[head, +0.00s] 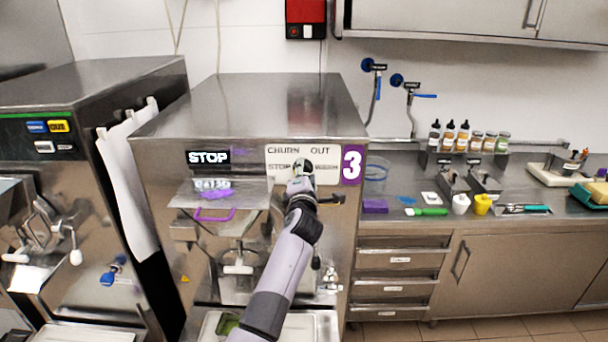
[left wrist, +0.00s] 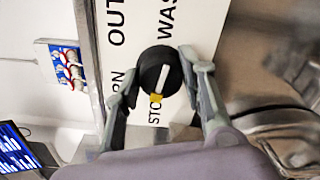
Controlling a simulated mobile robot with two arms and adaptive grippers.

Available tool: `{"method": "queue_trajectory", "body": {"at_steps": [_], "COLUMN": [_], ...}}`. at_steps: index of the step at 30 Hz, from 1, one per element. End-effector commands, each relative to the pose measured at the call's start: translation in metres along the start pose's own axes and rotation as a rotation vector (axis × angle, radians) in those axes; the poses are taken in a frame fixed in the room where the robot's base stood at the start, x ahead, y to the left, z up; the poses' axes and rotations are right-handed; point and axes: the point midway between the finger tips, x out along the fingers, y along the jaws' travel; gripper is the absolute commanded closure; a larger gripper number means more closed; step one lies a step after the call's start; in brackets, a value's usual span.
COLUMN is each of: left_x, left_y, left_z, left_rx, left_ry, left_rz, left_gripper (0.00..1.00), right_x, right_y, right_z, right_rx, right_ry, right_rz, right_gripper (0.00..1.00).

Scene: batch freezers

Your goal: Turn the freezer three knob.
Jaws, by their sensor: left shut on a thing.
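Freezer three (head: 245,105) stands in the middle of the head view, marked with a purple label (head: 352,165) reading 3. Its white panel (head: 280,152) reads CHURN, OUT, STOP and WASH. Its display (head: 208,157) reads STOP. My left gripper (head: 302,172) is at this panel and hides most of the knob there. In the left wrist view the black round knob (left wrist: 152,70) sits between the two fingers, and my left gripper is shut on it. The knob's white line ends in a yellow tip, on the side of the word STOP. My right gripper is not in view.
A clear shelf (head: 218,194) with purple parts sticks out below the display. Another freezer (head: 70,90) stands at the left, a white cloth (head: 130,175) hanging on its side. A counter (head: 400,208) with bottles (head: 449,135) and small tools runs along the right.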

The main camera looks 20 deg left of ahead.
Motion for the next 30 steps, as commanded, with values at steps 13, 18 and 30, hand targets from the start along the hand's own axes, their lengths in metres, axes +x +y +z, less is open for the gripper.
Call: {"method": "queue_trajectory", "body": {"at_steps": [13,18,30], "left_x": [-0.0003,-0.0003,-0.0003], "left_y": [-0.0028,-0.003,-0.0035], "left_z": [-0.0015,-0.0016,-0.0017], "left_rx": [-0.181,-0.196,-0.197], "left_ry": [0.003,0.004,0.004], "left_rz": [-0.005,-0.005,-0.007], "left_gripper": [0.9,0.9,0.59], "right_x": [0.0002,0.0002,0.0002], "right_y": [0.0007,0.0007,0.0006], "right_z": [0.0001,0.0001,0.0], "right_rx": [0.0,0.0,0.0], "right_ry": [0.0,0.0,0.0], "right_rz": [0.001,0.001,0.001], "right_gripper": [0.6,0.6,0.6]}}
